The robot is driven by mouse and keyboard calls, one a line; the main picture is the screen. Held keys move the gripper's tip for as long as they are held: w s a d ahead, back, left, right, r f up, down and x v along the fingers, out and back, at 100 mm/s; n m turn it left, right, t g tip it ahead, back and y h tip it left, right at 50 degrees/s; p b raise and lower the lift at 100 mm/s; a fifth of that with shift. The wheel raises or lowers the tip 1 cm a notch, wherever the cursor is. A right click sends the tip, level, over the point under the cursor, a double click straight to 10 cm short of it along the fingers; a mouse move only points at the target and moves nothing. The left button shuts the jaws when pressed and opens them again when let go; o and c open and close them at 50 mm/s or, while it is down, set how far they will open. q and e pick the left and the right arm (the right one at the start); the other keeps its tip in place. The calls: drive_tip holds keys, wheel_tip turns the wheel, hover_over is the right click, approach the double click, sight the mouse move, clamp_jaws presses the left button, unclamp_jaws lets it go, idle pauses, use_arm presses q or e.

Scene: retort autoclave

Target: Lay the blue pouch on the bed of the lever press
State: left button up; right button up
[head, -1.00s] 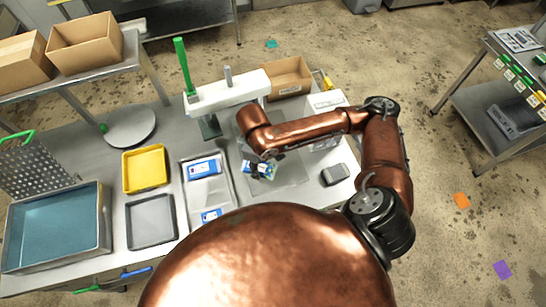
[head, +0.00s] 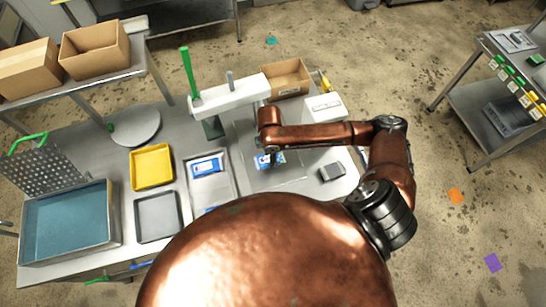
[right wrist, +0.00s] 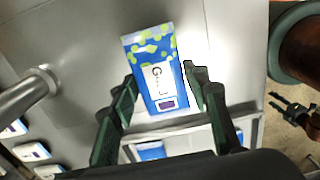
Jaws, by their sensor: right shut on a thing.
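My right gripper (head: 268,158) is shut on the blue pouch (right wrist: 152,65), which has green dots and a white label. In the right wrist view the fingers (right wrist: 163,98) stand on its two sides. The pouch also shows in the head view (head: 264,161), partly hidden by the gripper, over the grey metal worktop. The lever press (head: 235,96), with a white beam and green lever, stands just behind my gripper. I cannot tell the pouch's exact height. A dark gripper (right wrist: 290,112), apparently my left one, shows small at the right wrist view's edge; its opening is unclear.
A metal tray (head: 229,194) with blue pouches (head: 207,166) lies left of my gripper. Yellow (head: 151,167) and grey (head: 157,217) trays lie farther left. A dark grey block (head: 332,172), a white box (head: 324,107) and an open carton (head: 287,78) stand at right and back.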

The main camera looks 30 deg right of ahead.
drive_tip(key=f, duration=0.1)
drive_tip(key=w+d+f, duration=0.2)
drive_tip(key=shift+d+f, duration=0.2)
drive_tip(key=shift+f, duration=0.15)
wheel_tip(320, 180, down, 3)
drive_tip(key=shift+r, duration=0.1)
drive_tip(key=shift+s, duration=0.1)
drive_tip(key=o, duration=1.2)
wheel_tip(320, 180, up, 12)
drive_tip(key=shift+r, duration=0.1)
